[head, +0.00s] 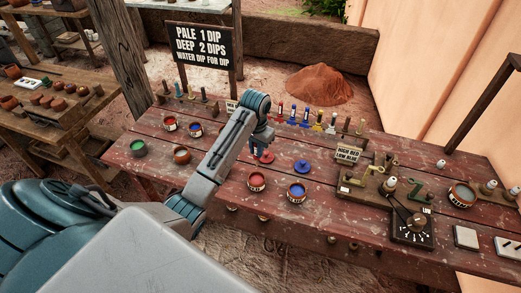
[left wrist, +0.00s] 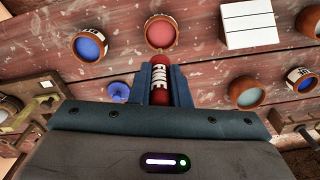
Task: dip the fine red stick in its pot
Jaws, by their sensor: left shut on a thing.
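My left gripper (head: 262,144) is shut on the fine red stick, above the dark red table. In the left wrist view the stick (left wrist: 160,96) stands between both fingers (left wrist: 161,84), with a white band marked FINE. In the head view a round red piece (head: 265,157) shows just below the fingers; I cannot tell if it touches the table. A pot of red (head: 257,181) stands nearer the front, apart from the gripper; it also shows in the left wrist view (left wrist: 161,32). My right gripper is not in view.
A pot of blue (head: 297,191) stands right of the red pot, with a blue round piece (head: 302,167) behind it. Several upright sticks (head: 307,116) line the back. A dial box (head: 410,225) stands right. A sign (head: 201,45) rises behind.

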